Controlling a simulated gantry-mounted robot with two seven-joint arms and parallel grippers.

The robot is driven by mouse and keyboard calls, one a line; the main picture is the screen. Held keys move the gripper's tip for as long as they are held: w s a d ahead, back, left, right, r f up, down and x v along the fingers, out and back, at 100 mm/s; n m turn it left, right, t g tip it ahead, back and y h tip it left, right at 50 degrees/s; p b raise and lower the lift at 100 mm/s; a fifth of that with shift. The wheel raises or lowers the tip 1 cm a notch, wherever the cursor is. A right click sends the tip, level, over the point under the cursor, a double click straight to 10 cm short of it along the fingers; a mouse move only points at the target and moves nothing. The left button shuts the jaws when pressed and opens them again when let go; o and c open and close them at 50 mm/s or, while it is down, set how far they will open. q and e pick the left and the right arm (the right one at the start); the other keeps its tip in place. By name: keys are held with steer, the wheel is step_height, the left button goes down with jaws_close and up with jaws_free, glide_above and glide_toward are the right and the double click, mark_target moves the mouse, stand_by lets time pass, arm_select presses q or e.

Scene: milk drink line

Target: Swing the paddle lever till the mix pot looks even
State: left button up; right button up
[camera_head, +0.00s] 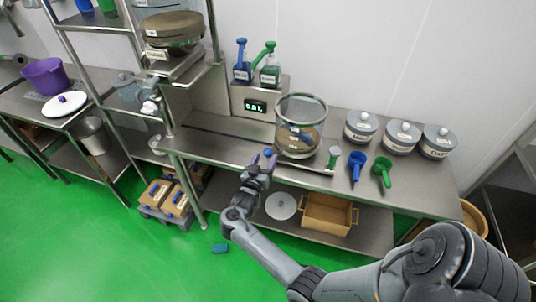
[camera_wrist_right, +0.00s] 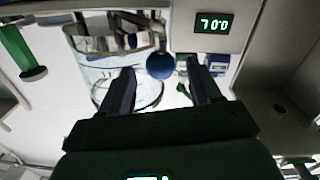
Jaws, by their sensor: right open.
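The mix pot (camera_head: 301,107) is a clear cylinder on the steel bench, with a brownish lower part; whether its contents are even is too small to tell. It also shows in the right wrist view (camera_wrist_right: 100,68), which is upside down. A round blue knob (camera_head: 267,152), apparently the paddle lever's end, is beside the pot's front left. My right gripper (camera_head: 263,158) is open at the knob. In the right wrist view, the blue knob (camera_wrist_right: 160,66) appears between the spread fingers (camera_wrist_right: 160,75), with gaps on both sides. My left gripper is out of view.
A lit display box (camera_head: 256,105) stands behind the pot, carrying blue and green bottles (camera_head: 270,68). A green-topped post (camera_head: 334,155), blue scoop (camera_head: 356,167) and green scoop (camera_head: 382,172) are right of the pot. Labelled grey canisters (camera_head: 402,137) line the back right.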

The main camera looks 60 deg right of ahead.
mark_target(266, 156)
steer(key=shift+x, duration=2.05)
jaws_close()
